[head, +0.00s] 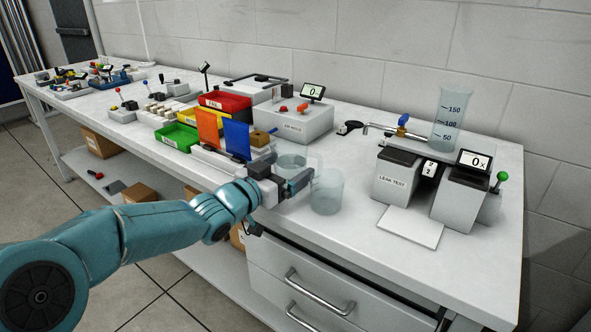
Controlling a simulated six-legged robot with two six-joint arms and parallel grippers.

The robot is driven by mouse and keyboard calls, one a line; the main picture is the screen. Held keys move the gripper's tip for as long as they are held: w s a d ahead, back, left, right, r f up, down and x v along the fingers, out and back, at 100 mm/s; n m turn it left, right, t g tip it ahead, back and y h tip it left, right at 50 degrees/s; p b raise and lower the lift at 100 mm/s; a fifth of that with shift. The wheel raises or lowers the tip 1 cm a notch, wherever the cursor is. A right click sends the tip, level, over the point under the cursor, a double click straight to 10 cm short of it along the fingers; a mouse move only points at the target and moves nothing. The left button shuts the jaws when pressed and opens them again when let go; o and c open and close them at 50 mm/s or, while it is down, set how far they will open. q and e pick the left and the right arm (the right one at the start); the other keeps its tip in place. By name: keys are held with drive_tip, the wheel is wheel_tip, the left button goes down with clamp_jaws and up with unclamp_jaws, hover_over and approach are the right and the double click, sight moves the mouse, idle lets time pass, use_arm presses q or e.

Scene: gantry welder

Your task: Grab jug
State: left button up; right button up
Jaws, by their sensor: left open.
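A clear, jug-like vessel (327,194) stands upright on the white bench near its front edge. A second clear vessel (291,163) stands just behind and left of it, partly hidden by my gripper. I cannot tell which of the two is the jug. My left gripper (305,180) reaches in from the left, open and empty. Its fingers are beside the front vessel's left side and in front of the rear one; I cannot tell whether they touch either. My right gripper is out of view.
A graduated clear cylinder (450,122) stands at the back right behind the leak test unit (398,178). Red, yellow and green bins (180,138) and orange and blue panels (236,140) stand left of the vessels.

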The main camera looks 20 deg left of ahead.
use_arm(q)
drive_tip(key=shift+w+d, duration=0.1)
drive_tip(key=c, duration=1.3)
drive_tip(key=shift+r, duration=0.1)
drive_tip(key=shift+r, duration=0.2)
